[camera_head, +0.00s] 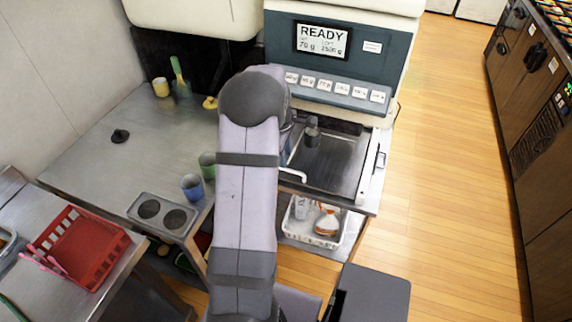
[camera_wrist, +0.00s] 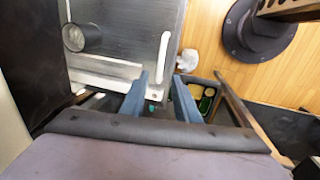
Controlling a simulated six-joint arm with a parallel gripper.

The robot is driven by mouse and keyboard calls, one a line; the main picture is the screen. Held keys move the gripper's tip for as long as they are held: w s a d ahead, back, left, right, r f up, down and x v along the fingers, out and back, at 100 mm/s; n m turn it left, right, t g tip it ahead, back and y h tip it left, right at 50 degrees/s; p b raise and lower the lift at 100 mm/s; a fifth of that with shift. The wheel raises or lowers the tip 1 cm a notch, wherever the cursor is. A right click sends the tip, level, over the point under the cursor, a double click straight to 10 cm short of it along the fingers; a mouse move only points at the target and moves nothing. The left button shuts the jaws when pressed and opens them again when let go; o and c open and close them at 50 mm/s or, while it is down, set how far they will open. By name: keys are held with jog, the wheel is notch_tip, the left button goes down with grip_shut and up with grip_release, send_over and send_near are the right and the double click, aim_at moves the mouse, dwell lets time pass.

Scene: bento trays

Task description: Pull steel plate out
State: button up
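The steel plate (camera_head: 329,163) lies flat under the front of the machine, with a small dark cylinder (camera_head: 312,132) on it. In the wrist view the plate (camera_wrist: 120,42) fills the upper left, with the cylinder (camera_wrist: 80,38) near its left side. A pale bar-shaped handle (camera_wrist: 163,52) is at the plate's right edge in that view. My gripper (camera_wrist: 160,75) is open, with two blue fingers apart. The handle's near end lies close to the fingertips; I cannot tell whether it is between them. In the head view my arm hides most of the gripper.
The machine (camera_head: 345,69) shows READY on its screen. Below the plate is a white basket (camera_head: 291,232) with bottles. Blue (camera_head: 192,187) and green (camera_head: 207,165) cups stand left of my arm. A red rack (camera_head: 85,248) is at lower left. Wooden floor is clear at right.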

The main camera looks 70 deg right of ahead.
aim_at(287, 169)
jog(key=shift+d+f+p, duration=0.2)
jog(key=shift+f, duration=0.85)
jog(key=shift+d+f+p, duration=0.2)
jog(key=shift+f, duration=0.85)
jog(key=shift+d+f+p, duration=0.2)
jog(key=shift+f, duration=0.85)
jog(key=shift+c, duration=0.4)
grip_shut()
